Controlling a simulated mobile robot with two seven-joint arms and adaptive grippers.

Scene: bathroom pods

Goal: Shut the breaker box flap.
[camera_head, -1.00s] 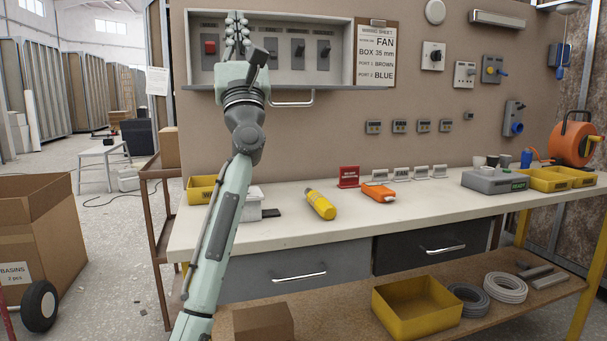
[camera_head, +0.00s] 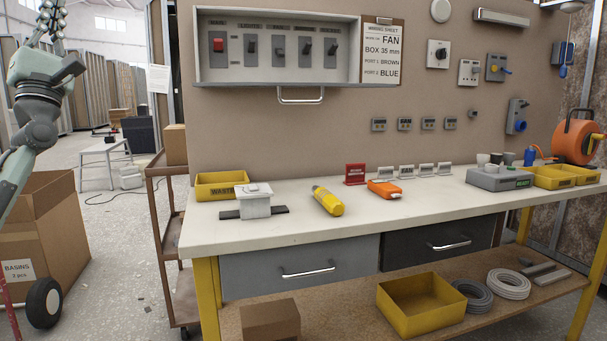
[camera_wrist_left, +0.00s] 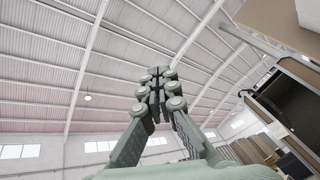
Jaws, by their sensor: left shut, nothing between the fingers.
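The breaker box (camera_head: 355,63) is on the brown wall panel above the workbench. Its front is open, showing a red switch (camera_head: 219,46) and several dark switches (camera_head: 305,47) in a row. The flap's handle (camera_head: 301,97) shows just below the box's lower edge; the flap itself looks nearly edge-on there, so little of its face shows. My left gripper (camera_head: 50,8) is at the top left, well left of the box and touching nothing. In the left wrist view the gripper (camera_wrist_left: 156,76) points at the ceiling, fingers together and empty. My right gripper is not in view.
The workbench (camera_head: 400,208) below carries a yellow waste tray (camera_head: 222,184), a small grey-white box (camera_head: 254,203), a yellow tool (camera_head: 327,200) and an orange device (camera_head: 384,189). A wiring sheet (camera_head: 382,55) hangs right of the box. The space before the box is clear.

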